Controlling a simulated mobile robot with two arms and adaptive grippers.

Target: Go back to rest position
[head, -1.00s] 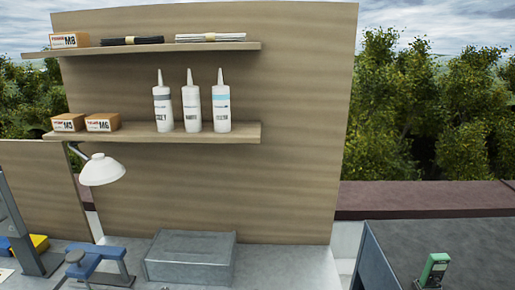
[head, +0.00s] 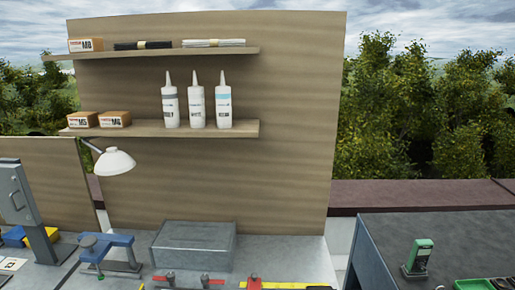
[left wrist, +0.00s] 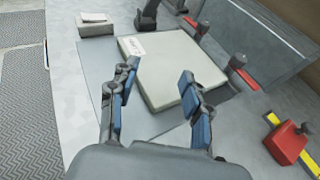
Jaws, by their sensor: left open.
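My left gripper (left wrist: 155,88) shows in the left wrist view with its two blue-padded fingers spread apart and nothing between them. Beyond and below the fingers lies a flat pale square panel (left wrist: 170,65) with a small white label, on the grey work surface (left wrist: 90,135). The gripper appears to be above the surface, apart from the panel. Neither gripper shows in the head view. My right gripper is in no view.
Red-handled clamps (left wrist: 240,70) stand beside the panel, and a red block (left wrist: 288,142) lies right. The head view shows a grey box (head: 193,245), a lamp (head: 114,162), shelves (head: 160,129) with bottles, and a green device (head: 419,256) on a dark top.

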